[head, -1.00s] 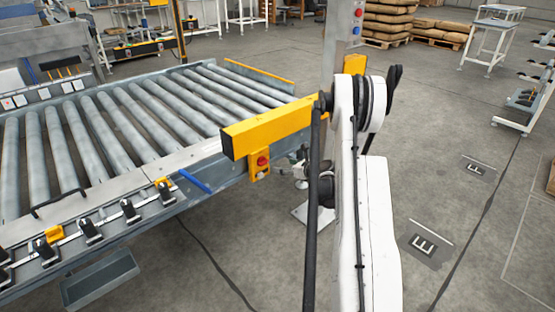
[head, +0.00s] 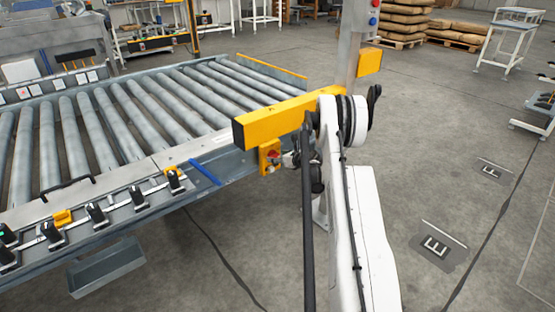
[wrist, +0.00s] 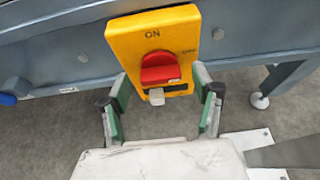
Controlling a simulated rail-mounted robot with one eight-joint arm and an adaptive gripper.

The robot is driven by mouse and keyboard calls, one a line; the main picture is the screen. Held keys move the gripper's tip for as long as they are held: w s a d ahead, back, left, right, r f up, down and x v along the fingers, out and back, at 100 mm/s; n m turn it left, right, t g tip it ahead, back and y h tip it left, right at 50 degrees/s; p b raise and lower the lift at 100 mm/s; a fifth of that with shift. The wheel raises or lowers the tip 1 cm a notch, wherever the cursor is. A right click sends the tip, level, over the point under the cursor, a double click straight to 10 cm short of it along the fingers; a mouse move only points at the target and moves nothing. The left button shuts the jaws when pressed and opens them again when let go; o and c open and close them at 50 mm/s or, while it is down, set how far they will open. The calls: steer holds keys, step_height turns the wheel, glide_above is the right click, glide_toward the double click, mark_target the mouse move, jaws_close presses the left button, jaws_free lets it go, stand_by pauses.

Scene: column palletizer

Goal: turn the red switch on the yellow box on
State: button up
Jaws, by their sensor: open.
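The yellow box (wrist: 125,42) is fixed to the blue-grey side beam of the conveyor and carries the words ON at its top and OFF toward its right. The red switch (wrist: 160,67) sits in its middle, with a small grey tab below it. My gripper (wrist: 160,88) is open in the wrist view, its green-padded fingers apart on either side of the box's lower part, below the switch. I cannot tell whether the fingers touch the box. In the head view the yellow box (head: 264,158) shows below the yellow beam, with my gripper (head: 284,159) close to its right side.
The roller conveyor (head: 150,105) fills the left. A yellow beam (head: 270,122) runs just above the box to a grey post (head: 355,45). A blue handle (head: 205,172) lies along the conveyor edge. Open floor (head: 470,200) lies to the right.

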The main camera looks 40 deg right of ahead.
steer(key=shift+w, duration=0.2)
steer(key=c, duration=1.2)
steer(key=shift+o, duration=0.2)
